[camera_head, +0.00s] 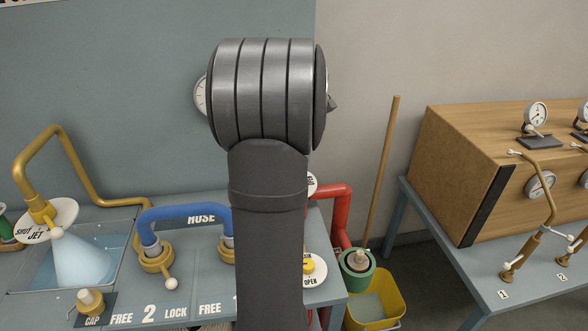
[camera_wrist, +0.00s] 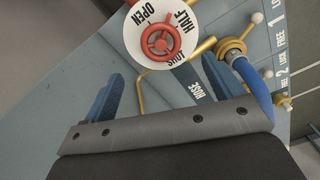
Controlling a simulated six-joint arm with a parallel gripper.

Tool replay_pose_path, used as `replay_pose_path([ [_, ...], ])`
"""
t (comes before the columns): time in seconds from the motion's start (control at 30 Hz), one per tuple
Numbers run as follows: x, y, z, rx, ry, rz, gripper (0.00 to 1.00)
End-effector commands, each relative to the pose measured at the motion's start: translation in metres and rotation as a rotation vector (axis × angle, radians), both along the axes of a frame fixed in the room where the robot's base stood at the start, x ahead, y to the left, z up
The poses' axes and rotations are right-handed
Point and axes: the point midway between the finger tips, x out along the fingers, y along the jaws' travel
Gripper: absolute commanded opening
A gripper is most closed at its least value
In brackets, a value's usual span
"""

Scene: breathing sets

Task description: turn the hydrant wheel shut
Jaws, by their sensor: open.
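The red hydrant wheel (camera_wrist: 160,41) shows at the top of the wrist view, on a white round dial (camera_wrist: 130,42) marked OPEN, HALF and SHUT. I cannot tell which mark the wheel stands at. My gripper (camera_wrist: 161,71) is open and empty. Its two blue fingers reach toward the dial, one to each side, and appear short of the wheel. In the head view my own arm hides the gripper and the wheel. A red pipe (camera_head: 340,201) comes out to the right of the arm there.
A blue hose (camera_head: 185,212) with brass couplings lies left of my arm; it also shows in the wrist view (camera_wrist: 252,85). A water jet (camera_head: 80,262) falls into a basin further left. A yellow bucket (camera_head: 385,306), a wooden pole (camera_head: 382,170) and a wooden box (camera_head: 460,185) stand right.

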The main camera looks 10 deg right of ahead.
Motion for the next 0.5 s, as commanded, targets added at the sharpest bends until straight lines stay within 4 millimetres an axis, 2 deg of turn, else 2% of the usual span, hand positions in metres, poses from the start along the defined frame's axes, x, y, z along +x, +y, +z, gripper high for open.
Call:
replay_pose_path([
  [0.1, -0.001, 0.000, -0.029, 0.002, 0.006, 0.000, 0.86],
  [0.3, -0.001, 0.000, -0.067, 0.001, 0.004, 0.000, 0.86],
  [0.5, 0.000, 0.000, -0.090, 0.001, 0.001, 0.000, 0.86],
])
